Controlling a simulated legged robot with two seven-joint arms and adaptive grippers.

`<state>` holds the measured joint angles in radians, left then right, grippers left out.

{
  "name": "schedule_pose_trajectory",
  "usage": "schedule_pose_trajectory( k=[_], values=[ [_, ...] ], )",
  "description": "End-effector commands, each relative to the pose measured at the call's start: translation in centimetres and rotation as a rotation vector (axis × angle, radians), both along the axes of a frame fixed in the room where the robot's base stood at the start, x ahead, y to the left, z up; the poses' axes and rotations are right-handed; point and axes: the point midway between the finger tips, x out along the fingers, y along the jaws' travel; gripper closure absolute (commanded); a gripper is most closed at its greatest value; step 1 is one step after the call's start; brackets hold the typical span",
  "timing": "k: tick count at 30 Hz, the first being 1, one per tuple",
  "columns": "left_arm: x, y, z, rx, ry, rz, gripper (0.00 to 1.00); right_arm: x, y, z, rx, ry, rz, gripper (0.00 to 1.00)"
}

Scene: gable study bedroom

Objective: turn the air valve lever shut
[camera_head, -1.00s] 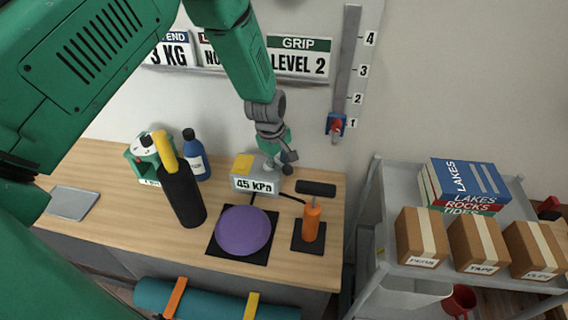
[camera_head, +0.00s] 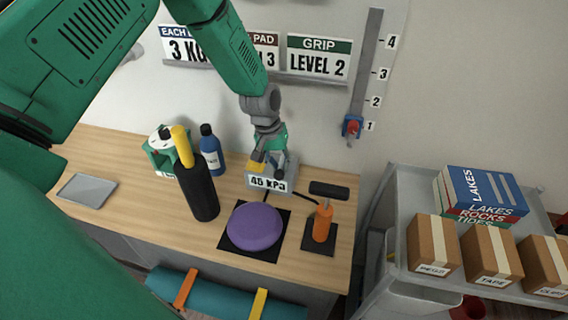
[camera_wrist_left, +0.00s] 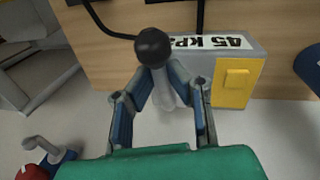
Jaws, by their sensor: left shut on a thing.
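The grey valve box (camera_head: 281,189) with a "45 kPa" label stands at the back of the wooden bench. It has a yellow block (camera_wrist_left: 236,79) on one side. The air valve lever shows in the left wrist view as a black ball knob (camera_wrist_left: 153,47) on a pale stem. My left gripper (camera_head: 270,168) reaches down over the box; its fingers (camera_wrist_left: 166,82) are shut on the lever, on both sides of the stem just behind the knob. In the head view the gripper hides most of the lever. My right gripper is not in view.
A purple cushion (camera_head: 255,226) on a black mat and an orange hand pump (camera_head: 322,222) stand in front of the box. A cart with boxes (camera_head: 432,246) is at the right.

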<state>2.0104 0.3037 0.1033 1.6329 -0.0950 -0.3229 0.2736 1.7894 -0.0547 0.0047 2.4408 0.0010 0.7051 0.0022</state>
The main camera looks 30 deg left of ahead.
Motion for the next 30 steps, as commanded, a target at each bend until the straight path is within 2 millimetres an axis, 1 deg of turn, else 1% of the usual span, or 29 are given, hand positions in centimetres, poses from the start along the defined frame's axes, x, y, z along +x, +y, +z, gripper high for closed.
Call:
schedule_pose_trajectory(
  k=[1,9,24,25,26,27,30],
  values=[
    [0.00,-0.10,0.36,-0.006,0.001,-0.022,1.00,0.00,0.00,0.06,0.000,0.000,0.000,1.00],
    [-0.21,0.43,0.35,-0.006,0.002,-0.107,1.00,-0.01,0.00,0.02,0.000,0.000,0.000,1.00],
    [-0.30,0.76,0.32,-0.005,0.002,-0.124,1.00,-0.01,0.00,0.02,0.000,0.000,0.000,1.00],
    [-0.30,0.77,0.31,-0.005,0.002,-0.124,0.85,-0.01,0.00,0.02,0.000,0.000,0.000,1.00],
    [-0.31,0.78,0.31,-0.005,0.002,-0.124,0.74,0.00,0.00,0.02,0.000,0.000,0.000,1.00],
    [-0.30,0.81,0.29,-0.005,0.002,-0.124,0.67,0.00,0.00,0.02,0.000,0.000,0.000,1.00],
    [-0.21,0.86,0.12,-0.004,0.003,-0.122,0.67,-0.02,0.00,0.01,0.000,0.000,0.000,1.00]
  ],
)
